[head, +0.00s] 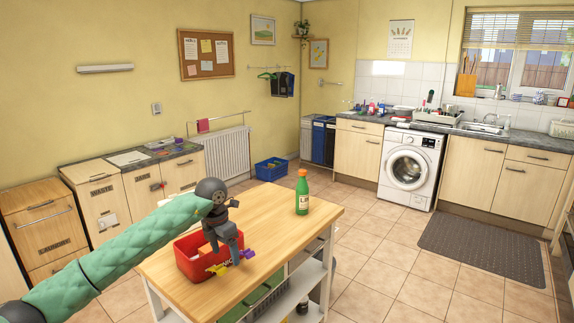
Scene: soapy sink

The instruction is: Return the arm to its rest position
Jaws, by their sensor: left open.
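My left arm (130,246), in a green quilted sleeve, reaches in from the left over the wooden-topped island. My left gripper (233,260) is open, pointing down over the island top (270,225) beside the red bin (190,262). Small yellow and purple pieces show at its fingertips; I cannot tell whether they are parts of the gripper or things behind it. I see nothing clearly held. My right gripper is not in view.
A green bottle with an orange cap (302,193) stands upright on the island's far right part. A blue crate (271,169) sits on the floor by the radiator (228,152). A washing machine (409,168) and counters line the back.

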